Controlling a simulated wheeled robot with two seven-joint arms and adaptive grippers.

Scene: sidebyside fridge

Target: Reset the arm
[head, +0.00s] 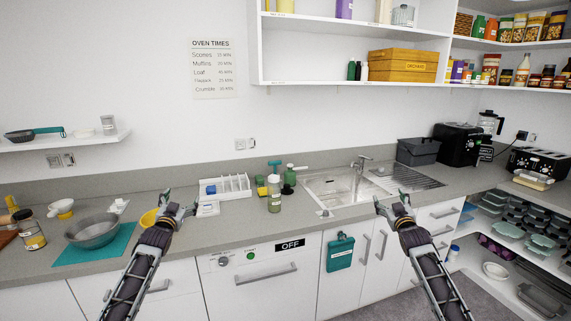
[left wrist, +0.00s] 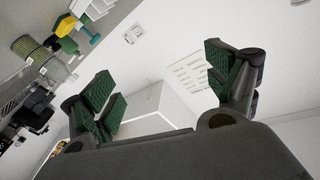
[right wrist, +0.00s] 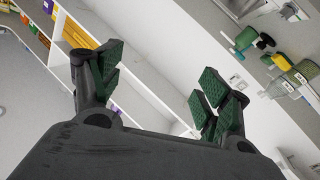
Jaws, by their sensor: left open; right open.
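My left gripper (head: 177,209) is open and empty, raised in front of the counter just right of the yellow bowl (head: 150,218) in the head view. Its spread fingers with green pads show in the left wrist view (left wrist: 165,88), with nothing between them. My right gripper (head: 393,207) is open and empty, in front of the counter's edge below the sink. Its spread green-padded fingers also show in the right wrist view (right wrist: 152,85). Both arms reach up from the bottom of the head view, and neither gripper appears to touch anything.
The counter holds a grey bowl (head: 93,231) on a teal mat, a jar (head: 29,230), a white rack (head: 226,187), bottles (head: 274,194), a sink (head: 336,188) and a black appliance (head: 457,145). Shelves (head: 350,27) hang above. An open shelf unit (head: 497,257) stands at right.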

